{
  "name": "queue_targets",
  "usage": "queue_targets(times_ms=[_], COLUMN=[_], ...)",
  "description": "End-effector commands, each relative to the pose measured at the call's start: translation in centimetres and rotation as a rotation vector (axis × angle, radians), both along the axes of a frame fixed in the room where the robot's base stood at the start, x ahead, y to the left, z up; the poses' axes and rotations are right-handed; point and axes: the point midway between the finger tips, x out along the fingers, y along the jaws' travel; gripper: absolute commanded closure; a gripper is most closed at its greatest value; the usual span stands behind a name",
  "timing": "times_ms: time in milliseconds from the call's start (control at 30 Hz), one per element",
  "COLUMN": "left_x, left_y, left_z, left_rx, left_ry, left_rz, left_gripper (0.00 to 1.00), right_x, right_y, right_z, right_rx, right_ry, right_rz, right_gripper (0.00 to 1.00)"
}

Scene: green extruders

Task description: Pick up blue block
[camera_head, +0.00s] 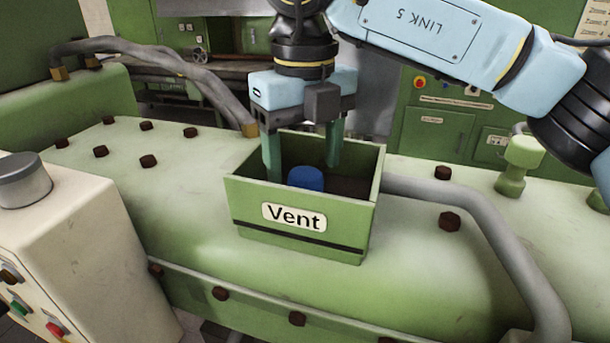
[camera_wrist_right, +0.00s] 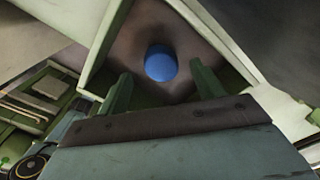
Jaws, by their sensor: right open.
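The blue block (camera_head: 306,179) is a small rounded piece inside the green box labelled "Vent" (camera_head: 250,205). In the right wrist view the blue block (camera_wrist_right: 160,64) rests on the brown floor of the box, beyond the fingertips. My right gripper (camera_head: 303,168) points down into the box from above. Its two green fingers are spread wide, one on each side of the block in the head view. In the right wrist view the open right gripper (camera_wrist_right: 160,80) has nothing between its fingers. The block's lower part is hidden by the box's front wall. My left gripper is not visible.
The box stands on a pale green machine top (camera_head: 180,215) with several brown bolts. A grey pipe (camera_head: 480,220) runs right of the box. A green knob (camera_head: 518,160) stands farther right. A cream control box (camera_head: 80,240) with a grey cap is at left.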

Motion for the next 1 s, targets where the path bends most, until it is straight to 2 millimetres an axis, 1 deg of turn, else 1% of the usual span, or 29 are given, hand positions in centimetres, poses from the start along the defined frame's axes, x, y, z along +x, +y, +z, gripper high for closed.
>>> queue_targets(times_ms=[33, 100, 200, 467, 833, 1000], left_x=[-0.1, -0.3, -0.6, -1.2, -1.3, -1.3], left_y=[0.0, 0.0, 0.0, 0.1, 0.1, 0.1], left_z=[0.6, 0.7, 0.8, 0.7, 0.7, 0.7], left_rx=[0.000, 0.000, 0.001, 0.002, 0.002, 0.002], left_ry=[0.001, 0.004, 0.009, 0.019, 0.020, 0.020], left_rz=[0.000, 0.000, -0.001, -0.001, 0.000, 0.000], left_gripper=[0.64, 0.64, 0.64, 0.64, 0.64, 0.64], right_x=[0.2, 0.2, 0.1, 0.2, 0.2, 0.2], right_y=[-0.1, -0.1, -0.1, 0.0, 0.0, 0.0], right_z=[-0.5, -1.6, -2.5, -2.8, -2.8, -2.8], right_rx=[-0.001, -0.002, -0.001, 0.000, 0.000, 0.000], right_ry=[0.004, 0.003, 0.002, 0.000, 0.000, 0.000], right_rz=[0.000, 0.000, 0.002, 0.000, 0.000, 0.000], right_gripper=[0.33, 0.33, 0.33, 0.33, 0.81, 0.81])
